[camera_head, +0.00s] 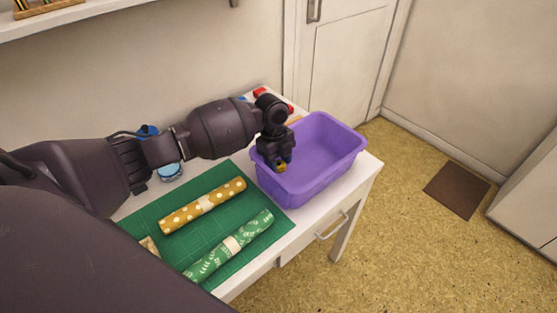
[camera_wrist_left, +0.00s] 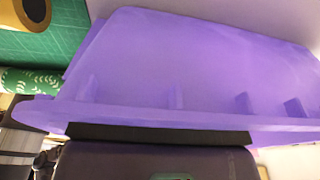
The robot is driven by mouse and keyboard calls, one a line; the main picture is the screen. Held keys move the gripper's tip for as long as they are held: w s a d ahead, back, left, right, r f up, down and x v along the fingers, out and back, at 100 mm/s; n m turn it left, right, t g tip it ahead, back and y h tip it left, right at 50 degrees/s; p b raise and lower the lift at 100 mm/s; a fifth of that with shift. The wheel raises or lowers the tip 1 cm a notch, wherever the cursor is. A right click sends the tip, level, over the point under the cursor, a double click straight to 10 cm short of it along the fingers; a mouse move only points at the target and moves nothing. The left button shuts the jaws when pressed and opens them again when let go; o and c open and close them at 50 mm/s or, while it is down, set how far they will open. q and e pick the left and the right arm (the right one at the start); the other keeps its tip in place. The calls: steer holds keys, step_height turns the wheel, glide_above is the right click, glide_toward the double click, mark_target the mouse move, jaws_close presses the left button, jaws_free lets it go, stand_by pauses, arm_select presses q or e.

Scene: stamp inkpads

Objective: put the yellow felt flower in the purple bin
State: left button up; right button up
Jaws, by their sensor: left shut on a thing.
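The purple bin (camera_head: 345,160) stands on the white table at its right end. It fills most of the left wrist view (camera_wrist_left: 190,65). My left gripper (camera_head: 280,165) points down over the near left part of the bin, close to its rim. It is shut on a small yellow thing (camera_head: 281,169), which looks like the yellow felt flower; little of it shows between the fingers. I cannot tell whether it touches the bin. The flower does not show clearly in the left wrist view. My right gripper is not in view.
A green cutting mat (camera_head: 183,228) lies left of the bin. On it are a yellow dotted roll (camera_head: 185,214) and a green patterned roll (camera_head: 255,228). Small red items (camera_head: 260,92) lie behind the bin. A blue-lidded jar (camera_head: 170,172) stands behind the mat, partly hidden by my arm.

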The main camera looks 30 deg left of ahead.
arm_select(q)
steer(key=shift+f, duration=0.5)
steer(key=o, duration=0.9)
steer(key=r, duration=0.4)
steer(key=a+r+p, duration=0.1)
steer(key=r, duration=0.3)
steer(key=r+p, duration=0.1)
steer(key=r, duration=0.4)
steer(key=shift+w+a, duration=0.25)
steer(key=shift+a, duration=0.1)
